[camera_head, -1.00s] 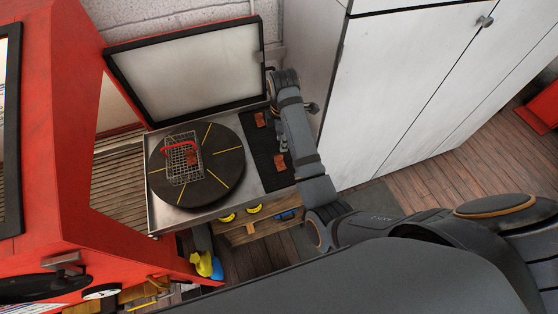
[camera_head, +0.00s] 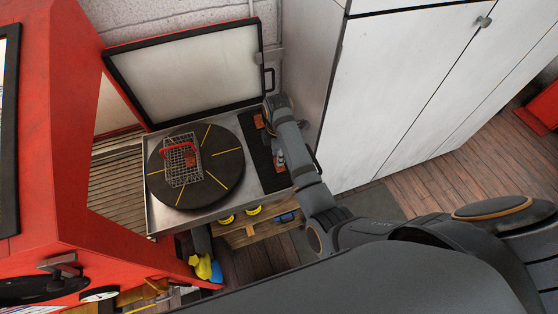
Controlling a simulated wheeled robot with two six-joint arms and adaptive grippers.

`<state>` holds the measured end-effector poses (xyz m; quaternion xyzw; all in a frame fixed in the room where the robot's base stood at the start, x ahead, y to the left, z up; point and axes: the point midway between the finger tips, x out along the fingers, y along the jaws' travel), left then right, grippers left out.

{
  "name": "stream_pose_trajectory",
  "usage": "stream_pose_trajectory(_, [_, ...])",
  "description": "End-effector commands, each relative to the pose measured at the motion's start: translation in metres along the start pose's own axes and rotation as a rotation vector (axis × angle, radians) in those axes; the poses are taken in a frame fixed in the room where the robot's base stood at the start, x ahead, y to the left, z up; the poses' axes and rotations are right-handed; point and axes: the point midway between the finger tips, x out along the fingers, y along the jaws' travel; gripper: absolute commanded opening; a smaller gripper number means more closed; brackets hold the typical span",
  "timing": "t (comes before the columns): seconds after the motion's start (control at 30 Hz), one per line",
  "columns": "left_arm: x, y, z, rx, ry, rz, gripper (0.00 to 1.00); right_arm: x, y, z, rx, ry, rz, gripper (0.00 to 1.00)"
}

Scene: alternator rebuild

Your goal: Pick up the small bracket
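Small rust-orange pieces lie on a black mat (camera_head: 267,174) at the right of the metal tray. One orange piece (camera_head: 259,120) is near the mat's far end, and another (camera_head: 280,160) is farther down, partly hidden by my arm. I cannot tell which is the small bracket. My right gripper (camera_head: 271,137) is over the mat between these pieces, small and largely covered by my wrist. I cannot see its fingers clearly or whether it touches a piece. My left gripper is not in view.
A wire basket (camera_head: 183,170) with a red handle and an orange piece inside stands on a round dark turntable (camera_head: 222,157). A raised framed lid (camera_head: 190,75) stands behind the metal tray (camera_head: 160,215). A white cabinet (camera_head: 400,90) is close on the right.

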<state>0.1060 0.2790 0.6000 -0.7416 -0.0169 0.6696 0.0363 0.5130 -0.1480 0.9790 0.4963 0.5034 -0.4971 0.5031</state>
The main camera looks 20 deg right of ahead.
Motion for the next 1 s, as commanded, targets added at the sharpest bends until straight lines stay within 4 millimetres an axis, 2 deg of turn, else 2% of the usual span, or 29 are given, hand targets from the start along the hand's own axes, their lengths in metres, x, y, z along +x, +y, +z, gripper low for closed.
stream_pose_trajectory(0.1, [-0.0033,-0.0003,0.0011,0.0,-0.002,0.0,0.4,0.0113,0.0005,0.0001,-0.001,0.0,0.001,0.31])
stream_pose_trajectory(0.33, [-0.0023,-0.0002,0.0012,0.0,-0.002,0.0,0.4,0.014,0.0008,-0.0001,0.0,0.001,0.002,0.31])
stream_pose_trajectory(0.57, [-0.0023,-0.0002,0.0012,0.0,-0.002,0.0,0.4,0.0137,0.0008,-0.0002,0.0,0.001,0.002,0.0])
stream_pose_trajectory(1.0, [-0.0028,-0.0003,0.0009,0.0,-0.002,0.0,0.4,0.0129,0.001,-0.0002,0.0,0.001,0.003,0.0])
